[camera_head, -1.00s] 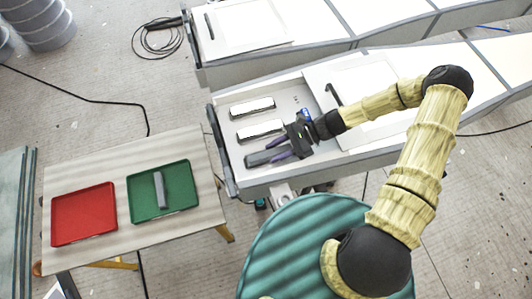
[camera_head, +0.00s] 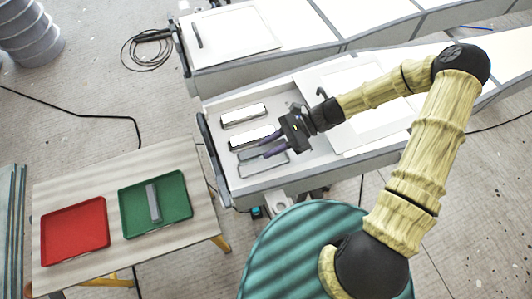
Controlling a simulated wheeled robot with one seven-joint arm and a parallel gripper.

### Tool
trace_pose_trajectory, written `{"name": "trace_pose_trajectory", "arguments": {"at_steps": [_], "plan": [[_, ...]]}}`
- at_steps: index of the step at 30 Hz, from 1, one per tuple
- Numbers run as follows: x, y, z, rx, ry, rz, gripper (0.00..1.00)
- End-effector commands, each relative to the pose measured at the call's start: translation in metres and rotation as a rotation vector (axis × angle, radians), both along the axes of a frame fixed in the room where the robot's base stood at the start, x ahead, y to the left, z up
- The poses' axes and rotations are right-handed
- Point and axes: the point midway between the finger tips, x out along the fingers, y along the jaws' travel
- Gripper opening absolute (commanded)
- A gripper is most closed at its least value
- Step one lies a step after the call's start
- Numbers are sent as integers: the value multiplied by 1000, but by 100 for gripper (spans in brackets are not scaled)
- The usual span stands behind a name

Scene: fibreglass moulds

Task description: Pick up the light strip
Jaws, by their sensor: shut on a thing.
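My gripper (camera_head: 273,146) is over the left part of the white mould, its dark fingers pointing left. It is shut on a grey light strip (camera_head: 252,152), held just above the recess; the strip is small and partly hidden by the fingers. Below it is an empty strip-shaped outline (camera_head: 263,171). Two bright light strips, an upper one (camera_head: 243,115) and a middle one (camera_head: 250,137), lie in the recess beyond.
A wooden table at left (camera_head: 120,178) carries a red tray (camera_head: 75,226) and a green tray (camera_head: 172,205); a grey strip (camera_head: 153,203) lies in the green one. A second mould (camera_head: 235,36) stands behind. A black handle (camera_head: 322,92) rises near my wrist.

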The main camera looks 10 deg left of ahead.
Motion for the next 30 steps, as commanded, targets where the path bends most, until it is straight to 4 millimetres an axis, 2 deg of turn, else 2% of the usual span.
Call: {"name": "trace_pose_trajectory", "arguments": {"at_steps": [4, 9, 26, 30], "plan": [[0, 0, 19, -2, -1, -1, 2], [0, 0, 30, 0, 0, 0, 2], [0, 0, 31, 0, 1, 0, 2], [0, 0, 38, 0, 1, 0, 2]]}}
